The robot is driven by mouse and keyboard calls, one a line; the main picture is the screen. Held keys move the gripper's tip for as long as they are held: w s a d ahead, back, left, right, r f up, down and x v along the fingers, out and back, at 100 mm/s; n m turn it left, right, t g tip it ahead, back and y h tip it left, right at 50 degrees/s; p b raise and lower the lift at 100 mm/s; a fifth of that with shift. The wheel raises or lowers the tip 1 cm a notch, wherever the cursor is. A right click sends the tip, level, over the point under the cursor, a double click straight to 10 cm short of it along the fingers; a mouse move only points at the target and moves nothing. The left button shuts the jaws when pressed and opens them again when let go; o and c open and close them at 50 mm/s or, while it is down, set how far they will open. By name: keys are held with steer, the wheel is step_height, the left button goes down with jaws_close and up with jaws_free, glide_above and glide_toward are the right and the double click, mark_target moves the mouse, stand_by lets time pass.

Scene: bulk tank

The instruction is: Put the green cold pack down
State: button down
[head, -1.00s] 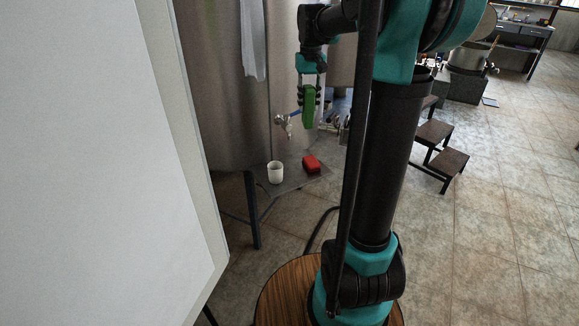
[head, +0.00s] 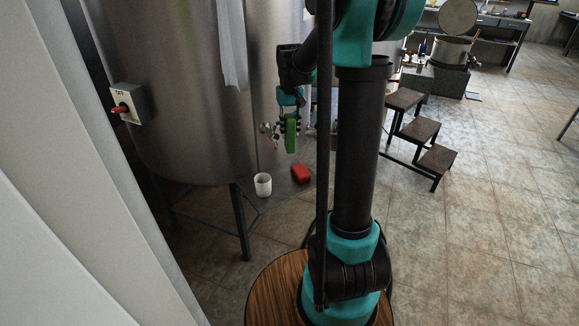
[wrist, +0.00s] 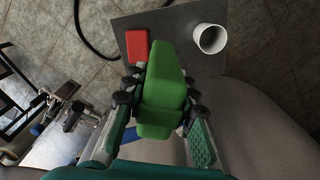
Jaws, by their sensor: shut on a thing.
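The green cold pack (head: 291,133) is held in my gripper (head: 289,119), up in front of the steel tank. In the wrist view the green cold pack (wrist: 166,85) lies between both fingers of my gripper (wrist: 158,90), which are shut on it. It hangs above a small grey shelf (wrist: 185,35), apart from it. On that shelf stand a red block (head: 300,173) and a white cup (head: 263,184). The red block (wrist: 137,46) and the cup (wrist: 210,38) also show in the wrist view, beyond the pack.
The large steel tank (head: 170,90) stands close behind my gripper, with a switch box (head: 131,103) on its side. A pale panel (head: 60,200) fills the left. Dark steps (head: 420,130) stand to the right, with open tiled floor around them.

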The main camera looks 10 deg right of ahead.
step_height(320, 180, down, 16)
stand_by(0.5)
steer(key=shift+f, duration=0.1)
steer(key=c, duration=1.2)
jaws_free()
